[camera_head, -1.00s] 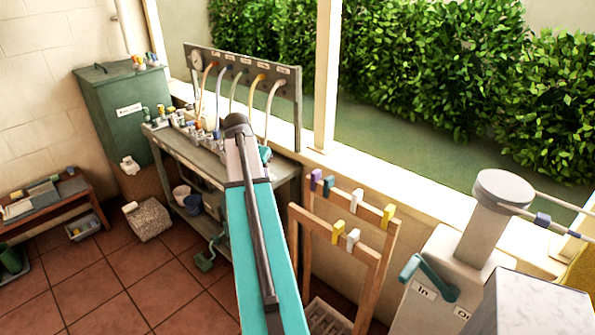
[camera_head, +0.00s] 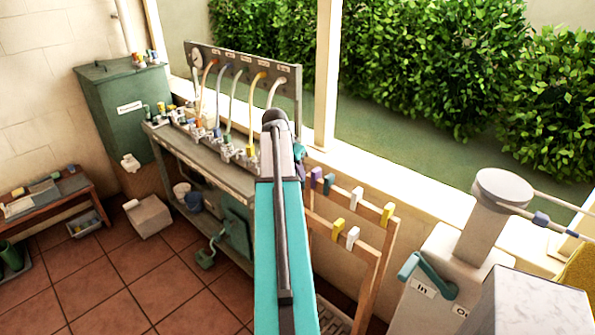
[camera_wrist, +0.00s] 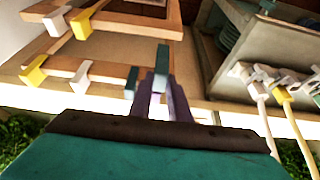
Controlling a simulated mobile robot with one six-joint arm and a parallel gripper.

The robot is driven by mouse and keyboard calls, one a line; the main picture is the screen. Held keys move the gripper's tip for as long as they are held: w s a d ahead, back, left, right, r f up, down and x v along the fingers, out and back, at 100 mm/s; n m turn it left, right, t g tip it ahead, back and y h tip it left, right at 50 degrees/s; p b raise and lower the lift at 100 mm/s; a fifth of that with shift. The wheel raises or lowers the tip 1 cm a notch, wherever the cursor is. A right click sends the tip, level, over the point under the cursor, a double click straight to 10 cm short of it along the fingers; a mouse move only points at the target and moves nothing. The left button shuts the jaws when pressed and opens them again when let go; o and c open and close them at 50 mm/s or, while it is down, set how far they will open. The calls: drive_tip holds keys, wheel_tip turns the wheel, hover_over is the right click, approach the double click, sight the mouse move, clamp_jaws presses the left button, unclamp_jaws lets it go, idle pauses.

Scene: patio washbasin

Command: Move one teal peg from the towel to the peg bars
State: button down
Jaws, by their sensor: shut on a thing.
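My gripper (camera_wrist: 160,103) is shut on a teal peg (camera_wrist: 162,65), which sticks out beyond the fingertips in the wrist view. In the head view my arm hides most of the gripper; its end is beside the left end of the wooden peg bars (camera_head: 365,203). The front bar carries a yellow peg (camera_head: 337,228) and a white peg (camera_head: 352,237).
A workbench with a hose panel (camera_head: 290,85) stands left of the bars. The window ledge (camera_head: 430,195) runs behind them. A pale machine with a teal handle (camera_head: 425,270) stands to the right. A low bench (camera_head: 75,185) with cloths and small items is at far left.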

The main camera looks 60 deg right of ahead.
drive_tip(key=shift+f, duration=0.15)
drive_tip(key=shift+f+b, duration=3.1)
drive_tip(key=shift+f, duration=2.6)
drive_tip(key=c, duration=1.6)
unclamp_jaws()
drive_tip(key=shift+r, duration=0.1)
drive_tip(key=shift+r+p, duration=2.2)
drive_tip(key=shift+r, duration=1.75)
